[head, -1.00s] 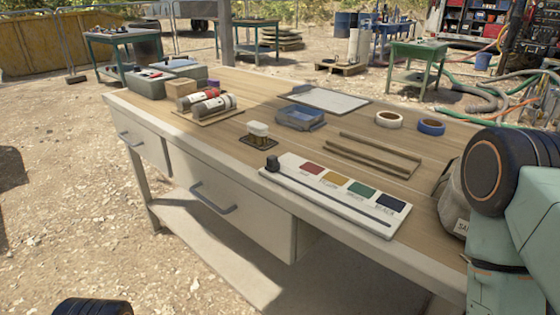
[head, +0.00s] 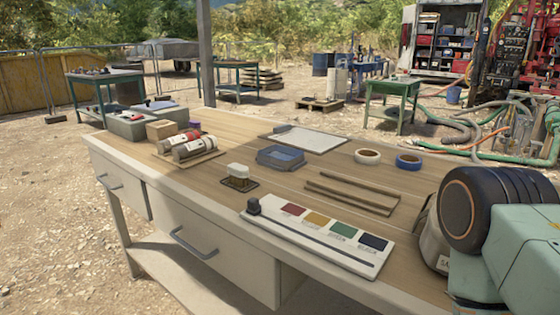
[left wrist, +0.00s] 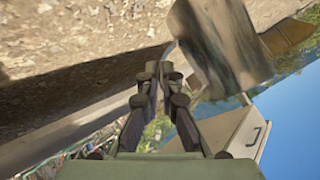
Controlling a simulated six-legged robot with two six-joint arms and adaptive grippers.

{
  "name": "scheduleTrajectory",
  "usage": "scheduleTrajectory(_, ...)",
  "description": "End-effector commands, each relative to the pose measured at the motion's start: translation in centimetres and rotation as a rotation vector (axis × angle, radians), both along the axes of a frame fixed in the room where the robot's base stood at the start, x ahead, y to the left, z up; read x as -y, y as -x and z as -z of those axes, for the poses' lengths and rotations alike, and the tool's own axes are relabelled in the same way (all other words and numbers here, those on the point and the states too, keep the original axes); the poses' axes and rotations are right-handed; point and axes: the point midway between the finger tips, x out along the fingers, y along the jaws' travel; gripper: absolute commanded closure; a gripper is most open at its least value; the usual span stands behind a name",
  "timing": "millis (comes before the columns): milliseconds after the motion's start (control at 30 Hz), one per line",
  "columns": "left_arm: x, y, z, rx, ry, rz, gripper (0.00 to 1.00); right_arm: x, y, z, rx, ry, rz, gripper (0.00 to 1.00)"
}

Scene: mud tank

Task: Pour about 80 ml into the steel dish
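No steel dish can be made out for certain. On the bench, a shallow blue-grey tray (head: 281,159) stands near the middle. Two pale cylinders with red and dark bands, one of them a canister (head: 194,147), lie on a wooden holder at the left. A small white-topped item (head: 238,175) stands on a dark mat. My right gripper is not in view.
The wooden bench (head: 220,205) also holds a colour-patch board (head: 318,237), wooden strips (head: 350,195), white tape (head: 367,156), blue tape (head: 408,161) and a clipboard (head: 304,138). A bag (head: 432,235) is partly hidden behind my arm.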

Motion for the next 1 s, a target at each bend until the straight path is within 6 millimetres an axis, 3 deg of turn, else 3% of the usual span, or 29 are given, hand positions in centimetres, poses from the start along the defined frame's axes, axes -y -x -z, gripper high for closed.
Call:
scheduleTrajectory(267,-0.1,-0.2,-0.2,0.004,-0.002,0.001,1.0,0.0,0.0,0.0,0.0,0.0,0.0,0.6)
scheduleTrajectory(433,-0.8,-1.7,-1.4,0.006,-0.003,0.033,1.0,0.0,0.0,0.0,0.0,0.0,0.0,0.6)
scheduleTrajectory(733,-2.4,-5.8,-6.1,0.007,-0.002,0.155,1.0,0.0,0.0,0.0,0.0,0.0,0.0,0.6)
scheduleTrajectory(1000,-2.8,-8.0,-10.7,0.006,-0.001,0.264,1.0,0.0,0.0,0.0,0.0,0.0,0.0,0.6)
